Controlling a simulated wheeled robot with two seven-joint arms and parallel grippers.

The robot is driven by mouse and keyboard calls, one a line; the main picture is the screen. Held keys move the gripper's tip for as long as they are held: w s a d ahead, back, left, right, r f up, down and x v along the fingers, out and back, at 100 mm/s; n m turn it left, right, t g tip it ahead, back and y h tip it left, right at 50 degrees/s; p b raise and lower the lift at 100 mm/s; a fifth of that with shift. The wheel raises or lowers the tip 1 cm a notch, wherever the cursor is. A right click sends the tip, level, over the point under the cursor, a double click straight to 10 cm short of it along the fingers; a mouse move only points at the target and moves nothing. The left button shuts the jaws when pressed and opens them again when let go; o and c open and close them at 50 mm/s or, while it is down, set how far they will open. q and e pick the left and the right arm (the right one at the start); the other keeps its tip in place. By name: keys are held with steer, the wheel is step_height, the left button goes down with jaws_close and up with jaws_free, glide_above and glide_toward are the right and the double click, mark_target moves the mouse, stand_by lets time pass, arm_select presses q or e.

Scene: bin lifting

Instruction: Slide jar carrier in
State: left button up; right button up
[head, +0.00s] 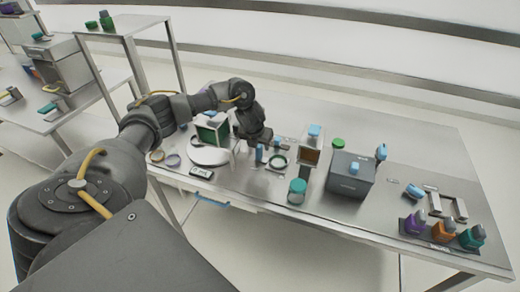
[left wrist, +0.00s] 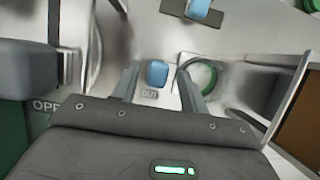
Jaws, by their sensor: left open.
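A round carrier ring (head: 278,161) with a green centre lies on the table; it also shows in the left wrist view (left wrist: 222,80). A blue handle (head: 260,154) stands just left of the ring, and in the left wrist view the blue handle (left wrist: 157,73) is beside a label reading OUT. My left gripper (head: 262,146) is open above the handle. In the left wrist view its fingers (left wrist: 158,82) appear on either side of the handle; I cannot tell whether they touch it. My right gripper is not in view.
A green-fronted box (head: 212,133) and white round base (head: 208,157) stand left. Purple, orange and teal jars sit in a rack (head: 437,246) near the right end.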

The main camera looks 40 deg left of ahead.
arm_select(q)
steer(key=shift+x, duration=1.25)
steer(key=shift+w+a+f, duration=0.15)
steer(key=shift+a+f, duration=0.05)
steer(key=shift+f, duration=0.5)
steer(key=shift+c, duration=0.3)
jaws_close()
